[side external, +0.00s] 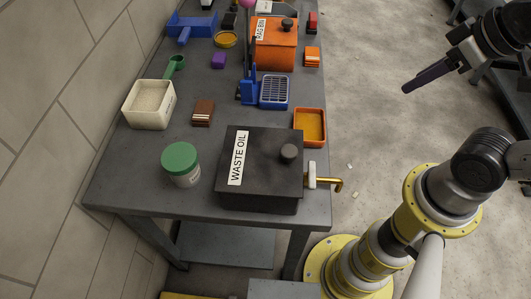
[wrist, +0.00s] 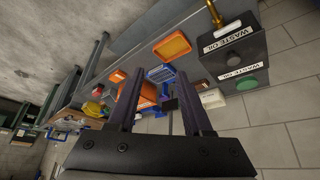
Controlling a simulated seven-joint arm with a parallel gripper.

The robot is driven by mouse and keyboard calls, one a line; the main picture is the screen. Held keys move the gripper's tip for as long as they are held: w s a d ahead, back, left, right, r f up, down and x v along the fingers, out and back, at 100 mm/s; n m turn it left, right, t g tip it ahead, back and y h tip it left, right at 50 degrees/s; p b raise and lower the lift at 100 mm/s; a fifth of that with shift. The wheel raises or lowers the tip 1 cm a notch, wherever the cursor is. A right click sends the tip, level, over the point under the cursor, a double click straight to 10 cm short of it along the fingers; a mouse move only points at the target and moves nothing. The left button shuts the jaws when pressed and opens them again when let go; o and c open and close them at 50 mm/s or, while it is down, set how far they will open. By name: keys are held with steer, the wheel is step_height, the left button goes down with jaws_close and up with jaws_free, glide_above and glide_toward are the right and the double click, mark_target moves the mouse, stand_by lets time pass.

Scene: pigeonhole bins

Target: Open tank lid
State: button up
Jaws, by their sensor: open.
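The dark tank (side external: 258,201) labelled WASTE OIL sits at the near end of the grey table. Its flat black lid (side external: 262,145) is shut and has a round dark knob (side external: 289,152). A brass tap (side external: 330,182) sticks out of its right side. In the wrist view the tank (wrist: 235,50) is at the upper right, tilted in the picture. My gripper (side external: 407,88) is open and empty, above the floor to the right of the table and apart from the tank. Its two dark fingers (wrist: 160,85) stand apart in the wrist view.
A green-lidded jar (side external: 181,162) stands close left of the tank. An orange tray (side external: 310,126), a brown block (side external: 202,113) and a white tub (side external: 149,104) lie behind it. Farther back are a blue basket (side external: 273,92) and the orange rag bin (side external: 274,48). A wall borders the left.

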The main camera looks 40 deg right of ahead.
mark_target(280, 155)
steer(key=shift+o, duration=1.1)
steer(key=shift+s, duration=0.1)
steer(key=shift+o, duration=0.6)
steer(key=s+a+f+m+g+y, duration=0.1)
steer(key=s+a+f+g+y, duration=0.1)
steer(key=a, duration=0.5)
steer(key=shift+s+a+f+g+y, duration=0.2)
steer(key=shift+f+g+y, duration=0.4)
steer(key=shift+g+y, duration=0.55)
steer(key=w+a+f+m+g+y, duration=0.2)
steer(key=a+f+m+g+y, duration=0.1)
steer(key=a+m+y, duration=0.25)
steer(key=w+d+f+m+t+y, duration=0.1)
steer(key=w+f+m+t+y, duration=0.3)
steer(key=m, duration=0.5)
steer(key=w+d+f+m+t+y, duration=0.2)
steer(key=w+f+m+t, duration=0.1)
steer(key=f+m+t, duration=0.4)
steer(key=shift+m+g, duration=0.45)
steer(key=shift+g, duration=0.1)
steer(key=shift+r+x, duration=0.2)
steer(key=shift+x, duration=6.95)
steer(key=shift+s, duration=0.1)
jaws_close()
